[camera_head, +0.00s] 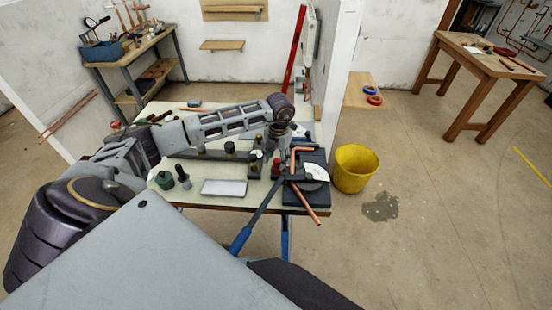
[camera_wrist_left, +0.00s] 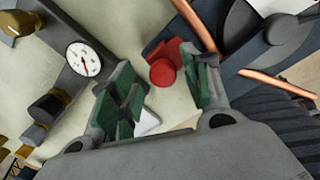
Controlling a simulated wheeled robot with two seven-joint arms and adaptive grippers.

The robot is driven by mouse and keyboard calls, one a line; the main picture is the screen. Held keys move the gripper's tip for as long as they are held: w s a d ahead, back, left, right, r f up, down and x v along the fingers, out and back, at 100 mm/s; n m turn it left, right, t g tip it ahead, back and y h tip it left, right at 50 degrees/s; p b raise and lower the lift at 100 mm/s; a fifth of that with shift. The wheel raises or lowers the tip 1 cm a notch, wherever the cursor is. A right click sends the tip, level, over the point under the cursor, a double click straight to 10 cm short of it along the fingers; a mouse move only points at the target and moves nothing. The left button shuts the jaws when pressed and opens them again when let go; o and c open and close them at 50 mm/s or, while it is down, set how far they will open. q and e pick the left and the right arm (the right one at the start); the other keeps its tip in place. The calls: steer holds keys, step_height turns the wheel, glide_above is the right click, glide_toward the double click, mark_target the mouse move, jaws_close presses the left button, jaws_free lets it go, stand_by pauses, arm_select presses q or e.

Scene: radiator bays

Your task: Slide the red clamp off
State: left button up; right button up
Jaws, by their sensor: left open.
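The red clamp (camera_head: 276,166) is small in the head view, on the bench beside the dark pipe bender (camera_head: 313,192). In the left wrist view the red clamp (camera_wrist_left: 165,71) shows a round red knob with a red block behind it. My left gripper (camera_wrist_left: 162,88) is open, with one green-padded finger on each side of the knob in the picture. I cannot tell whether a finger touches it. A copper pipe (camera_wrist_left: 275,83) runs along the bender past the right finger. In the head view the left gripper (camera_head: 280,150) is over the bench, partly hidden. My right gripper is not in view.
The bender's blue-handled lever (camera_head: 241,238) juts over the bench's front edge. A dial gauge (camera_wrist_left: 83,59) and brass fittings lie left of the gripper. A grey plate (camera_head: 224,188) lies on the bench. A yellow bucket (camera_head: 355,168) stands on the floor at right.

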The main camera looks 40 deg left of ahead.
mark_target(277, 161)
arm_select(q)
step_height(277, 161, up, 12)
steer(key=shift+d, duration=0.2)
stand_by(0.5)
steer(key=shift+f, duration=0.15)
stand_by(0.5)
